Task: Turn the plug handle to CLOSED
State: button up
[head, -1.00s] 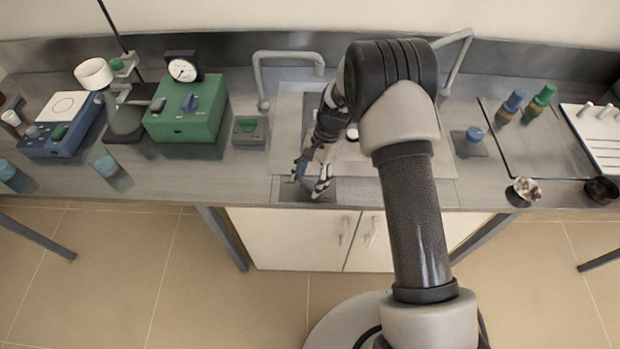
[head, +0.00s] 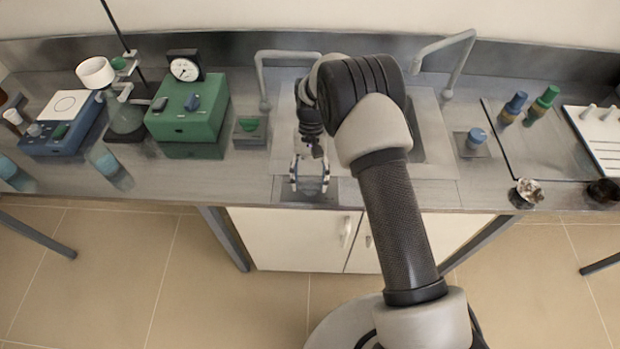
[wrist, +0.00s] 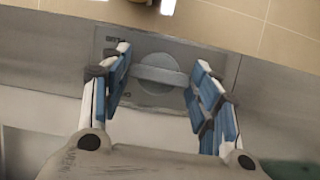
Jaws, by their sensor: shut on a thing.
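The plug handle (wrist: 160,76) is a grey bar across a round grey disc, set in a flat rectangular plate (wrist: 215,57) near the bench's front edge. In the wrist view the bar lies nearly crosswise between my fingers. My gripper (wrist: 159,68) is shut on the plug handle, one blue-padded finger at each end of the bar. In the head view my gripper (head: 310,184) points down over the dark plate (head: 300,197), and the handle is mostly hidden behind the fingers.
A green box (head: 186,122) with a dial gauge (head: 185,68) behind it stands at left, near a small green-topped block (head: 249,130). A faucet (head: 262,75) rises behind my gripper. A blue-capped block (head: 476,138) stands at right. Cabinet doors (head: 290,239) are below the bench.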

dwell(0.5)
jog(key=o, duration=1)
jog(key=shift+o, duration=0.2)
jog(key=v, duration=1.2)
jog(key=shift+r, duration=0.1)
